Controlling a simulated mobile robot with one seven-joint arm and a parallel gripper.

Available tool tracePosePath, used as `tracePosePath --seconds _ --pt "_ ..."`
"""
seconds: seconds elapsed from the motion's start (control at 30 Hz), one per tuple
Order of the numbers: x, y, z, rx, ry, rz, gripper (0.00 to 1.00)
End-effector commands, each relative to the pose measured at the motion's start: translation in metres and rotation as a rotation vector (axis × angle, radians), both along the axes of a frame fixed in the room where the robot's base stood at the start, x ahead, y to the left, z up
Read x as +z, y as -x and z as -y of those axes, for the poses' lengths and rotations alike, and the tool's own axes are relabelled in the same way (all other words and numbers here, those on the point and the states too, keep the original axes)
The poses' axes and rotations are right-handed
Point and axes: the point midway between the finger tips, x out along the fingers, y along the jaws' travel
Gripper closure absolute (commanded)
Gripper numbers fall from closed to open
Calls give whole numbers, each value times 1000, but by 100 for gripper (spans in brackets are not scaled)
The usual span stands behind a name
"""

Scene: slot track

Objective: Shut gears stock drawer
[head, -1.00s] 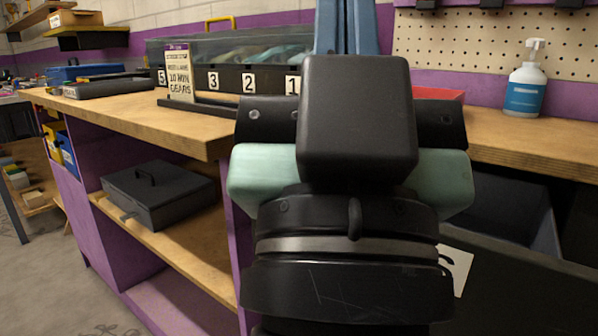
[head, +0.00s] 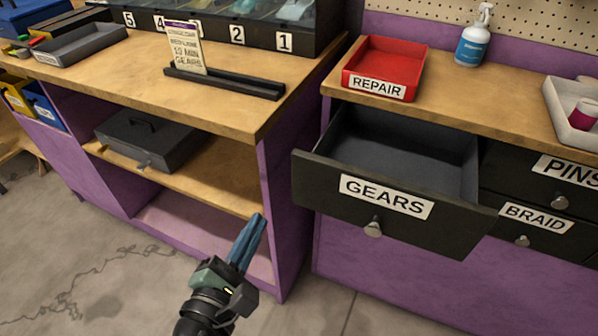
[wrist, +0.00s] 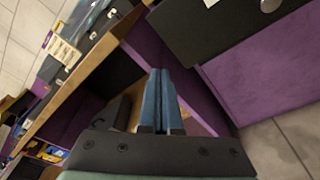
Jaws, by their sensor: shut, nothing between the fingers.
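The gears drawer (head: 385,205) has a black front with a white GEARS label and a round metal knob (head: 373,228). It is pulled out from the purple cabinet, and its grey inside looks empty. My gripper (head: 256,222) is shut and empty, with its blue fingers together, to the lower left of the drawer front and apart from it. In the wrist view my gripper (wrist: 159,78) points toward the purple cabinetry, and a dark panel (wrist: 200,30), probably the drawer front, shows at the upper right.
A red REPAIR tray (head: 383,68) and a spray bottle (head: 474,38) stand on the bench above the drawer. A dark metal box (head: 145,140) sits on the left shelf. The floor in front is clear.

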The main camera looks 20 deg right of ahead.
Motion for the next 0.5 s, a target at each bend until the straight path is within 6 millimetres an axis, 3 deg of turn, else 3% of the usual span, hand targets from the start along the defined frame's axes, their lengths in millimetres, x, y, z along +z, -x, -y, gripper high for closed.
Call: tracePosePath --seconds 0.1,0.23,0.37,0.5 --pt "-12 36 4 -48 319 -274 100" --pt "-20 60 5 -74 540 -442 100" --pt "-23 66 8 -85 618 -499 100" --pt "-24 56 19 -90 622 -499 100"
